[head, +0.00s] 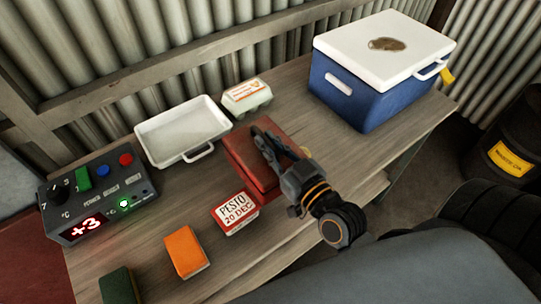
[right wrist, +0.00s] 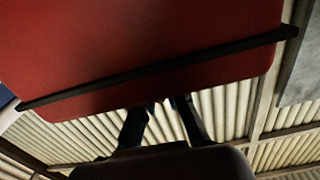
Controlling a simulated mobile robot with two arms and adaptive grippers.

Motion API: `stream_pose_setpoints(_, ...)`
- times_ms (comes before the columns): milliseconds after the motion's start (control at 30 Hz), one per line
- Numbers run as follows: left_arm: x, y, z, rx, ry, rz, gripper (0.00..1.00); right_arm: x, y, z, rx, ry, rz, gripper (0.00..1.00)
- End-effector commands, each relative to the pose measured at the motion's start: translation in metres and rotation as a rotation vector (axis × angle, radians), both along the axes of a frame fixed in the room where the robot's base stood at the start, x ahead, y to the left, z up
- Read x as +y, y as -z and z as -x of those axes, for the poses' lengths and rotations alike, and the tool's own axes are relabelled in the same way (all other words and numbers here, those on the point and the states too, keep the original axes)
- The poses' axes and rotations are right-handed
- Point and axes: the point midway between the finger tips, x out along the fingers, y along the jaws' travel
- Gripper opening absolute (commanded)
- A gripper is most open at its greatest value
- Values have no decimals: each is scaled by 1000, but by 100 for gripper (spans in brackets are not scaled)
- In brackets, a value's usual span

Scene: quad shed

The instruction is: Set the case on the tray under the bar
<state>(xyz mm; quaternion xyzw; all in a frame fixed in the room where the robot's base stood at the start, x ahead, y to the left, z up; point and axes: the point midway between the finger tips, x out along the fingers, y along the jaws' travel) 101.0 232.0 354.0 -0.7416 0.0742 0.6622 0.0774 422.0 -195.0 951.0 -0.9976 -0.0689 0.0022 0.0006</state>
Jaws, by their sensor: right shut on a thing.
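The red case (head: 247,158) is in the middle of the head view, right of the white tray. My right gripper (head: 270,146) is shut on the case and hides part of its right side. In the right wrist view the case (right wrist: 140,45) fills the upper part, with a dark strip along it. I cannot tell whether it touches the table. The white tray (head: 183,152) is empty, with a handle on its near side. A wooden rail (head: 150,72), perhaps the bar, runs along the wall behind it. My left gripper is not in view.
An egg carton (head: 246,97) stands right behind the case, beside the tray. A pesto box (head: 236,213), an orange block (head: 185,250) and a control box (head: 97,194) are nearer and left. A blue cooler (head: 370,85) stands at the table's right end.

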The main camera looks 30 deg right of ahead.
Motion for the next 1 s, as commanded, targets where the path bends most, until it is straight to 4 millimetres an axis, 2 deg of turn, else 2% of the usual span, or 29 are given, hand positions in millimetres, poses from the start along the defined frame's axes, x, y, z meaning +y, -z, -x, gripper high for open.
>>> stream_pose_setpoints(267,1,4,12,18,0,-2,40,-10,18,-14,-6,1,3,0)
stream_pose_setpoints(500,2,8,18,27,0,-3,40,-12,49,-17,-4,1,1,0)
stream_pose_setpoints(933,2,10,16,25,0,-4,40,-12,56,-17,-5,2,1,0)
stream_pose_setpoints(967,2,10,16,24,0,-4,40,-12,58,-16,1,1,2,16)
stream_pose_setpoints(1000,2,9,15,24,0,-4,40,-12,57,-16,1,1,2,24)
